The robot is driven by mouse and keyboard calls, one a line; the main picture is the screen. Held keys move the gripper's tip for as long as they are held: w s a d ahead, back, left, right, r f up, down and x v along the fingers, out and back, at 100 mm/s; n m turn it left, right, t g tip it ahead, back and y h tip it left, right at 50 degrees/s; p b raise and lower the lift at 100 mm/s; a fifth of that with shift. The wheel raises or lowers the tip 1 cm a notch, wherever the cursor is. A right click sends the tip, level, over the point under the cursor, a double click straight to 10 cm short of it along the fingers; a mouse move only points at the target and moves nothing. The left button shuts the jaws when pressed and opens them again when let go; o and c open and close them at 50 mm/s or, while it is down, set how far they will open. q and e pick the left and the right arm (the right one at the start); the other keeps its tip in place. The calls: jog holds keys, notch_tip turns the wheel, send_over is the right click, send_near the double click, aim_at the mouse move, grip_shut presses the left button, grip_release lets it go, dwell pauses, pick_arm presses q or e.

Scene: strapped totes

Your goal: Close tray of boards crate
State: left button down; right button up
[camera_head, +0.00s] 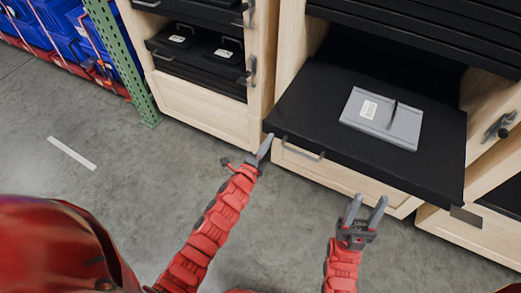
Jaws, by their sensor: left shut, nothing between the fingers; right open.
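A black pull-out tray (304,104) sticks out of a light wooden crate (288,50) on the right. A flat grey board or box (384,118) with a white label lies on the tray. A handle (303,150) shows at the tray's front left. My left gripper (264,150) is shut and empty, close to the tray's front left corner; I cannot tell whether it touches. My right gripper (366,208) is open and empty, in front of the tray's front edge toward the right.
A second wooden cabinet (205,105) with black trays stands to the left. A green rack post (118,55) and blue totes (62,35) with red straps are at the upper left. Another cabinet (470,237) is at the lower right. Grey floor (120,135) is clear at the left.

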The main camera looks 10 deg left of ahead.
pick_arm(q)
jog(key=shift+x, duration=0.8)
jog(key=shift+f, duration=0.1)
jog(key=shift+w, duration=0.1)
